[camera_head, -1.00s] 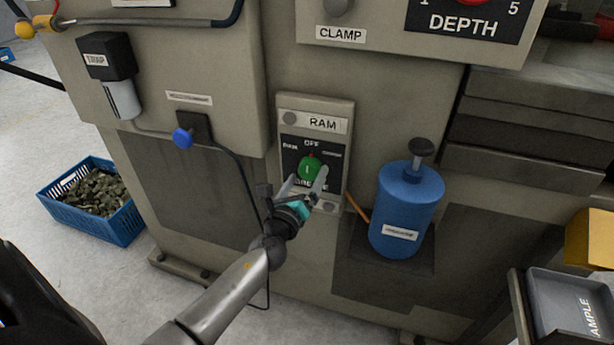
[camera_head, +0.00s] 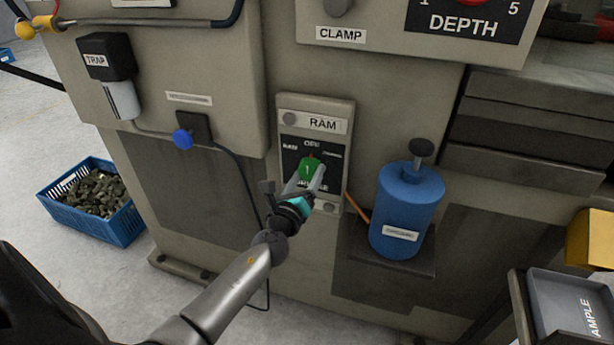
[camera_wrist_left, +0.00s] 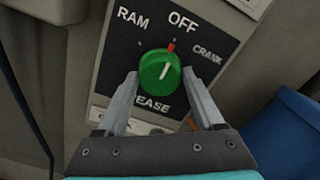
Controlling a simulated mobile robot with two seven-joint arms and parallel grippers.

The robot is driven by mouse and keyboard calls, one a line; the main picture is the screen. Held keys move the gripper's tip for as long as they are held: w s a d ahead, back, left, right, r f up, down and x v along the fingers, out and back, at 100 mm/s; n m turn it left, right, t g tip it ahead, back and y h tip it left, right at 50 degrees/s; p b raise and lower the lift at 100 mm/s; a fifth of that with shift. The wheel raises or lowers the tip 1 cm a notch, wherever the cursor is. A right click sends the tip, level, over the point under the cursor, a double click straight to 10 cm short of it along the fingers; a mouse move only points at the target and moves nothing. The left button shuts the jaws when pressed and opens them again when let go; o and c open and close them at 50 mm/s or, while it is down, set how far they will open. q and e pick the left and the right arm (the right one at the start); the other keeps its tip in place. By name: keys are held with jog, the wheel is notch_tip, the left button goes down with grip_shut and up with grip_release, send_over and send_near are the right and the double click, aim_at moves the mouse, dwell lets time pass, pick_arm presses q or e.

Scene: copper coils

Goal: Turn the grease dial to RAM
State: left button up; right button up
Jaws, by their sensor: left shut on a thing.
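The green grease dial (camera_head: 310,167) sits on a black panel (camera_head: 291,160) under a RAM label on the machine front. In the left wrist view the dial (camera_wrist_left: 160,72) has a red pointer towards OFF; RAM is printed to the left and CRANK to the right. My left gripper (camera_head: 306,179) reaches the dial from below. In the left wrist view its fingers (camera_wrist_left: 160,76) are shut on the dial, one on each side. The lower lettering is partly hidden by the dial and gripper. My right gripper is not in view.
A blue bottle (camera_head: 405,210) with a black knob stands on a ledge right of the panel. A blue knob (camera_head: 182,139) and a dark cable are left of it. A blue crate (camera_head: 120,224) of scrap is on the floor at left. A grey tray (camera_head: 570,300) is at lower right.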

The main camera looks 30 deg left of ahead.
pick_arm(q)
jog(key=c, duration=0.4)
